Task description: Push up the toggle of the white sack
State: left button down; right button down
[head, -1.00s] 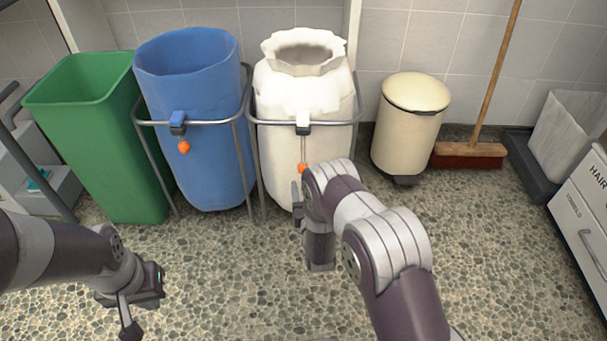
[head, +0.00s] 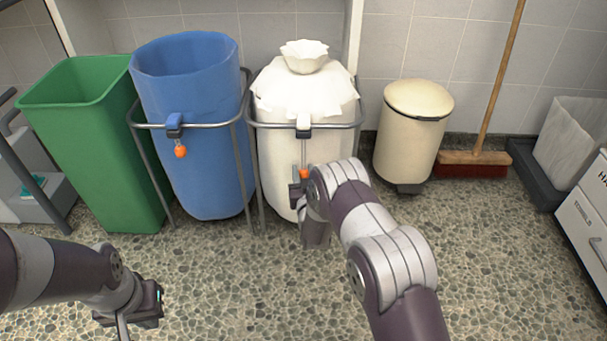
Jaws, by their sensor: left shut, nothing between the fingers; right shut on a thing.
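The white sack (head: 292,102) hangs in a metal ring stand, its neck (head: 304,57) gathered narrow with a small frill above. Its white toggle (head: 303,128) sits at the front of the ring. A cord (head: 304,150) runs down from the toggle to an orange bead (head: 305,173). My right gripper (head: 298,190) is shut at the bead, below the toggle; its fingers are partly hidden by my arm. My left gripper (head: 123,326) is shut and empty over the floor at the lower left, cut by the picture's edge.
A blue sack (head: 190,90) with an open mouth, a blue toggle (head: 174,124) and an orange bead (head: 180,151) stands left. A green bin (head: 95,140) is further left. A cream pedal bin (head: 412,130) and a broom (head: 473,163) stand right. The front floor is clear.

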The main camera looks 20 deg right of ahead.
jog(key=shift+f+b, duration=0.3)
jog(key=shift+f, duration=0.6)
jog(key=shift+s, duration=0.1)
jog(key=c, duration=0.8)
grip_release()
jog(key=shift+f, duration=0.2)
jog(key=shift+r, duration=0.15)
jog(key=shift+s+r+p, duration=0.15)
jog(key=shift+s+p, duration=0.05)
jog(key=shift+p, duration=0.2)
jog(key=s+p, duration=0.2)
jog(key=s, duration=0.2)
jog(key=s+a+p, duration=0.1)
jog(key=s+p, duration=0.1)
jog(key=s, duration=0.2)
jog(key=s+p, duration=0.2)
jog(key=s, duration=0.2)
jog(key=shift+a+p, duration=0.25)
jog(key=shift+p, duration=0.05)
